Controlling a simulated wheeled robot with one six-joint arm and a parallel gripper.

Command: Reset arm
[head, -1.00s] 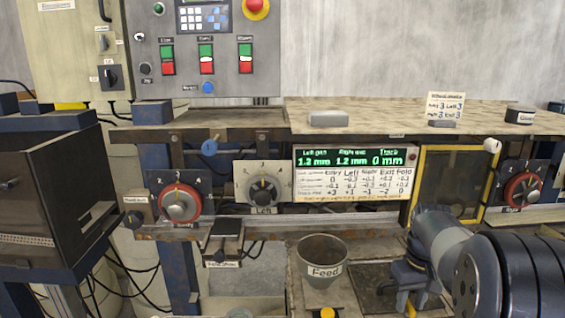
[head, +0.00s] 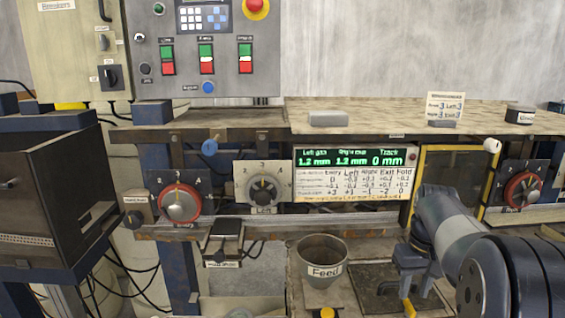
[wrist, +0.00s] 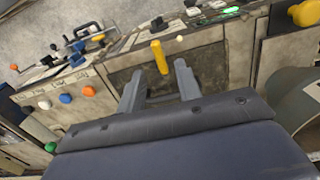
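My gripper (wrist: 158,82) shows in the wrist view with its two grey fingers spread apart and nothing between them. A yellow handle (wrist: 159,57) stands just beyond the fingertips, apart from them as far as I can tell. In the head view my arm comes in from the lower right. My gripper also shows there (head: 414,268), pointing down over the bench, with the yellow handle (head: 409,308) below it. The fingertips are too small there to judge well.
A grey Feed cup (head: 323,270) stands left of my gripper. A yellow-framed dark panel (head: 455,180) is behind my arm. The green display (head: 350,157) and a red-ringed dial (head: 180,204) are farther left. Coloured knobs, including a blue one (wrist: 65,98), line the wrist view's left side.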

